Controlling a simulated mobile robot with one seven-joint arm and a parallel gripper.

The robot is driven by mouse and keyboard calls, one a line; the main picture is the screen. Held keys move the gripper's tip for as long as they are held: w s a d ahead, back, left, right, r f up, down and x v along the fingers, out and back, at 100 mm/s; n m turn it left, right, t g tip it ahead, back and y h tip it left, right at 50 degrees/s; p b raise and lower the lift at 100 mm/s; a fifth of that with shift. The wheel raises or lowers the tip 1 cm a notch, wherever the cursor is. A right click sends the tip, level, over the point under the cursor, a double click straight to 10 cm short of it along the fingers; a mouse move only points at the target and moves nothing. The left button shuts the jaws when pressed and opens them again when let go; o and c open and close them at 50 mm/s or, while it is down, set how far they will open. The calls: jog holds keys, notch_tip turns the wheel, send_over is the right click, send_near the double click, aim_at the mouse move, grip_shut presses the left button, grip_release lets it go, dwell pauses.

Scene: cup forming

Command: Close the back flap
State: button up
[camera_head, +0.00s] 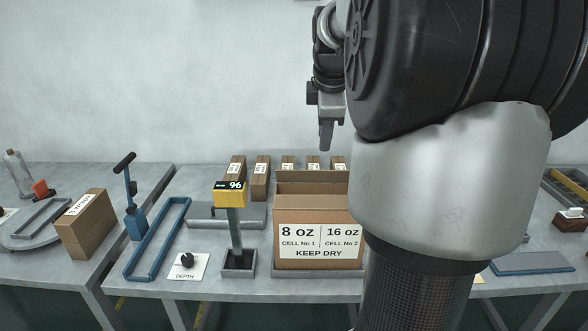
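An open brown carton (290,208) stands on the table in the middle. Its white front label reads 8 oz, 16 oz, KEEP DRY. The back flap (300,176) stands upright along the carton's rear edge. My arm hides the carton's right side and part of its opening. My gripper (326,138) points down above the carton's rear area and is apart from the flap in the picture. Its fingers overlap from this angle, so their opening cannot be told.
Several small labelled boxes (261,178) stand in a row behind the carton. A yellow display (230,195) reading 96 stands on a post to the left. A blue frame (158,240) and a DEPTH dial (187,261) lie farther left.

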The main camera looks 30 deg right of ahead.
aim_at(320, 176)
jog(key=b+x, duration=0.1)
jog(key=x, duration=1.3)
jog(key=shift+w+f+b, duration=0.15)
jog(key=shift+f+b, duration=0.2)
jog(key=shift+b, duration=0.05)
grip_shut()
